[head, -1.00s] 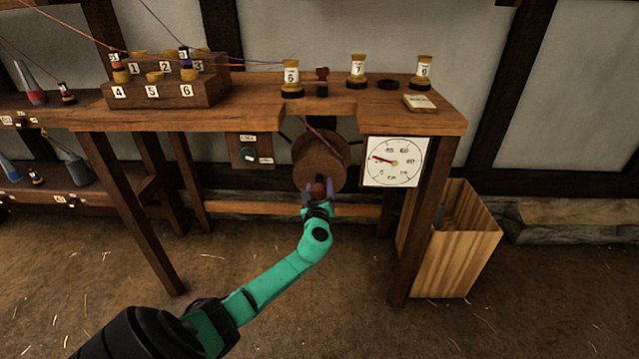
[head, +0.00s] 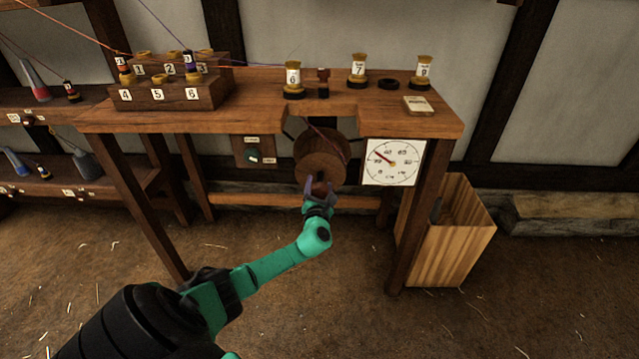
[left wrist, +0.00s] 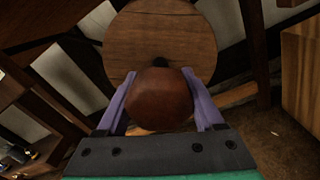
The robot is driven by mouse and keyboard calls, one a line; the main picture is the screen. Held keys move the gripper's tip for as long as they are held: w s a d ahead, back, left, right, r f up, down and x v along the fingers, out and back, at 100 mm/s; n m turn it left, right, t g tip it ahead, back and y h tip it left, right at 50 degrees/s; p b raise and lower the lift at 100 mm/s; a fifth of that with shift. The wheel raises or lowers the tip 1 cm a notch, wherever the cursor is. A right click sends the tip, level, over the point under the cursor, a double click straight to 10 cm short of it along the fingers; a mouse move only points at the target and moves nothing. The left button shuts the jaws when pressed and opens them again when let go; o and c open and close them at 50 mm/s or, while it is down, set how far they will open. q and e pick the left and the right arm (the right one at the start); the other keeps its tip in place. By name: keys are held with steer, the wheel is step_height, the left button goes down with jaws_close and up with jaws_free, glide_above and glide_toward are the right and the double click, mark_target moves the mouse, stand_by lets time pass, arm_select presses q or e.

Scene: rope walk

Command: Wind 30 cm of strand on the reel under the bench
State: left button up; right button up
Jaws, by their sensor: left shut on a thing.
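The wooden reel (head: 322,153) hangs under the front of the bench (head: 265,117), its round face toward me. A purple-red strand runs down to it from the bench top. My left gripper (head: 320,193) is shut on the brown rounded handle knob (left wrist: 160,98) at the lower part of the reel's face. In the left wrist view the purple fingers flank the knob, and the reel (left wrist: 160,38) is behind it. A white dial (head: 392,172) hangs right of the reel, its red needle pointing to the upper left. My right gripper is not in view.
A switch box (head: 254,153) with a dark green knob hangs left of the reel. Labelled spools and a stepped spool block (head: 168,95) stand on the bench top. An open wooden bin (head: 450,245) stands by the right leg. The floor in front is clear.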

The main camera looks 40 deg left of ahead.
arm_select(q)
steer(key=shift+m, duration=0.3)
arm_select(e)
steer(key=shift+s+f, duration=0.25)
arm_select(q)
steer(key=o, duration=1.4)
steer(key=shift+c, duration=0.2)
